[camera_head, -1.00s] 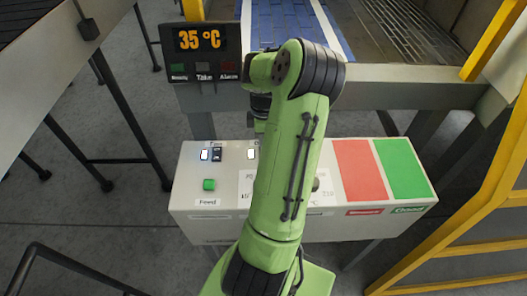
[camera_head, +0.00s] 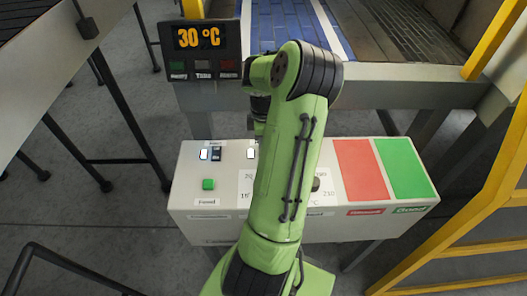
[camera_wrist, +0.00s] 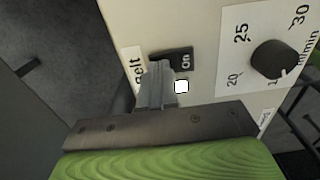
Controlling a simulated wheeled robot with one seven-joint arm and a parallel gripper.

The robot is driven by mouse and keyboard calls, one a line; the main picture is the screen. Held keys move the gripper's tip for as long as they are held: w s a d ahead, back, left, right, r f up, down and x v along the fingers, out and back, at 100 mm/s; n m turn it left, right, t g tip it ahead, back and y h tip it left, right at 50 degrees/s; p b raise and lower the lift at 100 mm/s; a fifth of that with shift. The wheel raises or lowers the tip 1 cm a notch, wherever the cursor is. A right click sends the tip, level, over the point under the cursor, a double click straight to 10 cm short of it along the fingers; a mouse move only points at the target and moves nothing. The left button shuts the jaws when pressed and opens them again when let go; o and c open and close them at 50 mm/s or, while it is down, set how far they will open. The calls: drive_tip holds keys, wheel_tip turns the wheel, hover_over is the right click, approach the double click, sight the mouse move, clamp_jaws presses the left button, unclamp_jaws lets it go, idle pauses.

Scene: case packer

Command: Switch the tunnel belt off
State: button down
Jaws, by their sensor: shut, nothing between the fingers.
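In the wrist view a dark rocker switch (camera_wrist: 172,56) marked "on" sits on the pale control panel (camera_wrist: 205,28). A label ending in "elt" (camera_wrist: 137,68) stands beside it, partly hidden. A small square lamp (camera_wrist: 181,87) next to the switch is lit white. My gripper (camera_wrist: 160,68) is shut and empty, its fingertips at the switch and covering part of it. I cannot tell whether they touch it or which way it is tipped. In the head view my arm hides this switch; a lit lamp (camera_head: 251,153) shows just left of the arm.
A speed dial (camera_wrist: 273,58) lies beside the switch. The head view shows another switch (camera_head: 216,154) with a lit lamp (camera_head: 203,154), a green button (camera_head: 208,184), red (camera_head: 360,170) and green (camera_head: 405,168) panel areas, and a display (camera_head: 207,38) reading 30 °C. Yellow rails (camera_head: 490,215) stand right.

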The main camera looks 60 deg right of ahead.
drive_tip(key=shift+f, duration=0.2)
wheel_tip(320, 180, up, 7)
drive_tip(key=p, duration=0.6)
drive_tip(key=shift+r, duration=0.15)
idle(0.4)
